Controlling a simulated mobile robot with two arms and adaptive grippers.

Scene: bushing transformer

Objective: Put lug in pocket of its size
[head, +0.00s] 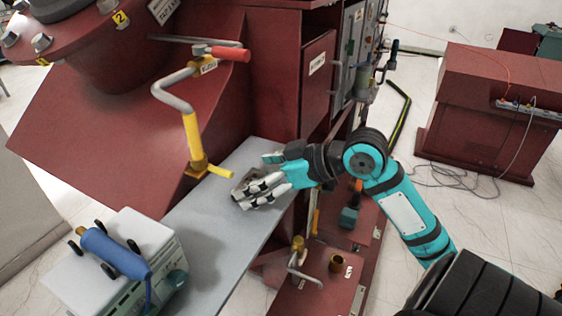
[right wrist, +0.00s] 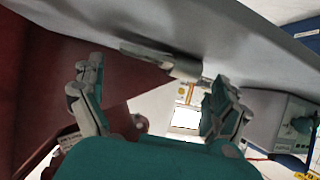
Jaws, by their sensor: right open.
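A metallic lug with a flat end and a short round barrel (right wrist: 186,68) shows in the right wrist view against the grey shelf. My right gripper (right wrist: 157,78) is open, with one finger on each side of the lug and the lug just beyond the fingertips; I see no contact. In the head view my right gripper (head: 254,181) is low over the grey shelf (head: 222,238). The lug is mostly hidden by the fingers there. I cannot make out a pocket in either view. My left gripper is not in view.
A white-and-teal box (head: 148,232) with a blue-handled tool (head: 112,253) stands at the shelf's left end. The red cabinet (head: 270,85) rises behind. Brass fittings (head: 298,243) stand on a lower red surface.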

